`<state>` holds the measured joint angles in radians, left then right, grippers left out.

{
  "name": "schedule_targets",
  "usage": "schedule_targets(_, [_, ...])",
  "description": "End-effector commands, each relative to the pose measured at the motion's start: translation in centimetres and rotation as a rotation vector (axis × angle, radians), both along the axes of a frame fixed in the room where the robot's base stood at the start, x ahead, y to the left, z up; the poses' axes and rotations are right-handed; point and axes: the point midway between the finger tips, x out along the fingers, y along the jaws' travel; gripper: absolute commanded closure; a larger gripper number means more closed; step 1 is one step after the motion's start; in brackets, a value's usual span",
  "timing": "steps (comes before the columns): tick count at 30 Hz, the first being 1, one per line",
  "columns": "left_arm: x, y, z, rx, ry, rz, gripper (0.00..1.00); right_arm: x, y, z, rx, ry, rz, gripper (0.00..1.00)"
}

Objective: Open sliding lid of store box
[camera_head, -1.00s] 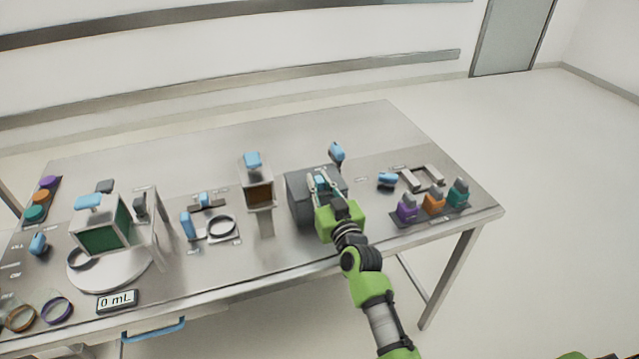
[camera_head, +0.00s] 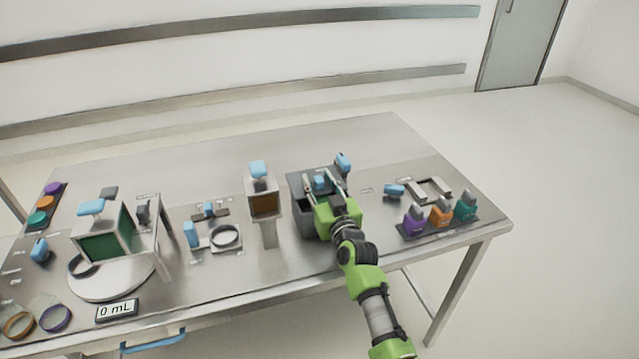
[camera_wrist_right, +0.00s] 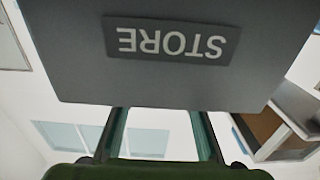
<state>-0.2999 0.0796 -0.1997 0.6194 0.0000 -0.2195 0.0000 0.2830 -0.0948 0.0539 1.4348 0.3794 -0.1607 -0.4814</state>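The dark grey store box (camera_head: 305,226) stands on the table in the head view, with a dark opening in its top nearest me. Its grey lid lies toward the back, with a light-blue handle (camera_head: 319,181) on it. My right gripper (camera_head: 323,183) reaches over the box from the front, its fingers spread either side of the handle; contact is not clear. In the right wrist view, the grey STORE panel (camera_wrist_right: 170,42) fills the top, upside down, and hides the fingertips. The finger bases stand well apart below it. My left gripper is out of view.
A small metal hopper (camera_head: 262,183) with a blue knob stands close left of the box. A blue-handled item (camera_head: 343,161) is just behind it. Purple, orange and teal items (camera_head: 440,214) stand on a dark tray at right. The back of the table is clear.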

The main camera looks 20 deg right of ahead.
Motion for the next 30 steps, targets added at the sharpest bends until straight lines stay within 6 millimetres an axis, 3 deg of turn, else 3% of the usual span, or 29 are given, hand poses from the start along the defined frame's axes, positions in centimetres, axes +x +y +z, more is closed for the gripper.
schedule_targets(8, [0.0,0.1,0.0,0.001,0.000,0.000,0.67,-2.5,-0.1,-0.1,0.002,0.001,0.000,0.67])
schedule_targets(15, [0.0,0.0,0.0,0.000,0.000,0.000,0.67,-7.7,-0.2,-0.2,0.000,0.002,0.000,0.67])
schedule_targets(21, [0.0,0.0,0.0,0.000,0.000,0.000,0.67,-10.8,-0.4,-0.1,-0.001,0.002,0.000,0.67])
schedule_targets(30, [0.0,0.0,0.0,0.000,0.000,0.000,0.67,-12.0,-0.4,0.0,0.000,0.001,0.000,0.67])
